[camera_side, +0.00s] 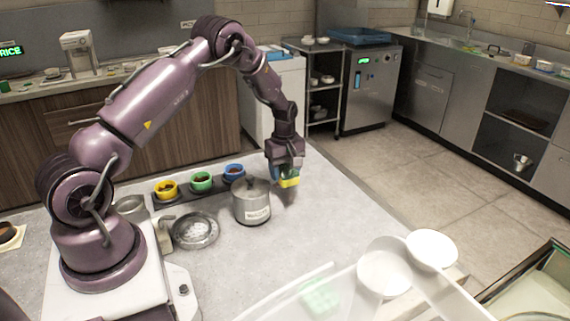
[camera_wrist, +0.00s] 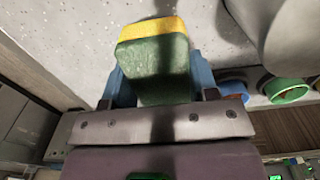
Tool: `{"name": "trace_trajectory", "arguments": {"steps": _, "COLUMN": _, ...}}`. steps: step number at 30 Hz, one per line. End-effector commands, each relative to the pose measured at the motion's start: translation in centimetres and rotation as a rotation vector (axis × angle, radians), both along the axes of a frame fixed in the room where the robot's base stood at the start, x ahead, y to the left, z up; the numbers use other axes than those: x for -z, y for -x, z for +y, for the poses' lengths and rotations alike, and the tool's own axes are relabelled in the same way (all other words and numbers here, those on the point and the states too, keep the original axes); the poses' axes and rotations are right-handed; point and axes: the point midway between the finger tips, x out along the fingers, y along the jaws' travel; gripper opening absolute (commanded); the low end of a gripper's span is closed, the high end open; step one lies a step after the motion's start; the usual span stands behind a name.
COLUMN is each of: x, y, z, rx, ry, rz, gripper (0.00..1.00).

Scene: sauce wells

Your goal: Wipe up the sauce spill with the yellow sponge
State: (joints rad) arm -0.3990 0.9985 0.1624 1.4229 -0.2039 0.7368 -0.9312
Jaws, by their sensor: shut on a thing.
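The yellow sponge (camera_side: 290,182) has a green layer, and my gripper (camera_side: 286,172) is shut on it. In the side view it is held low at the back right of the light counter, to the right of the lidded metal pot. In the wrist view the sponge (camera_wrist: 153,60) sits between my blue fingers, its yellow layer at the far end. I cannot tell whether the sponge touches the counter. No sauce spill shows clearly in either view.
A lidded metal pot (camera_side: 251,205) stands just left of the sponge. Yellow (camera_side: 166,190), green (camera_side: 201,182) and blue (camera_side: 234,172) sauce cups sit in a dark holder behind it.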

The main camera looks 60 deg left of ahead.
Motion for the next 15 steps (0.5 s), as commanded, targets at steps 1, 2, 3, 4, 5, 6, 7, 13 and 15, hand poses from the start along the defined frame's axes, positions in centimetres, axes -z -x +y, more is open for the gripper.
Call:
{"name": "trace_trajectory", "arguments": {"steps": 1, "x": 0.6, "y": 0.0, "z": 0.0, "rx": 0.000, "ry": 0.001, "rz": 0.002, "gripper": 0.35}}
{"name": "trace_trajectory", "arguments": {"steps": 2, "x": 0.8, "y": 0.0, "z": 0.0, "rx": 0.000, "ry": 0.001, "rz": 0.002, "gripper": 0.35}}
{"name": "trace_trajectory", "arguments": {"steps": 3, "x": 1.2, "y": 0.0, "z": 0.0, "rx": 0.000, "ry": 0.000, "rz": 0.001, "gripper": 0.35}}
{"name": "trace_trajectory", "arguments": {"steps": 4, "x": 1.4, "y": 0.0, "z": 0.0, "rx": -0.001, "ry": 0.000, "rz": 0.001, "gripper": 0.35}}
{"name": "trace_trajectory", "arguments": {"steps": 5, "x": 1.7, "y": 0.1, "z": 0.0, "rx": -0.001, "ry": 0.000, "rz": 0.002, "gripper": 0.35}}
{"name": "trace_trajectory", "arguments": {"steps": 6, "x": 2.1, "y": 0.1, "z": 0.0, "rx": -0.001, "ry": 0.001, "rz": 0.002, "gripper": 0.35}}
{"name": "trace_trajectory", "arguments": {"steps": 7, "x": 2.3, "y": 0.1, "z": 0.0, "rx": -0.001, "ry": 0.001, "rz": 0.002, "gripper": 0.35}}
{"name": "trace_trajectory", "arguments": {"steps": 13, "x": 4.2, "y": 0.0, "z": 0.0, "rx": -0.001, "ry": 0.001, "rz": 0.001, "gripper": 0.35}}
{"name": "trace_trajectory", "arguments": {"steps": 15, "x": 5.2, "y": 0.1, "z": 0.0, "rx": -0.001, "ry": 0.002, "rz": 0.003, "gripper": 0.35}}
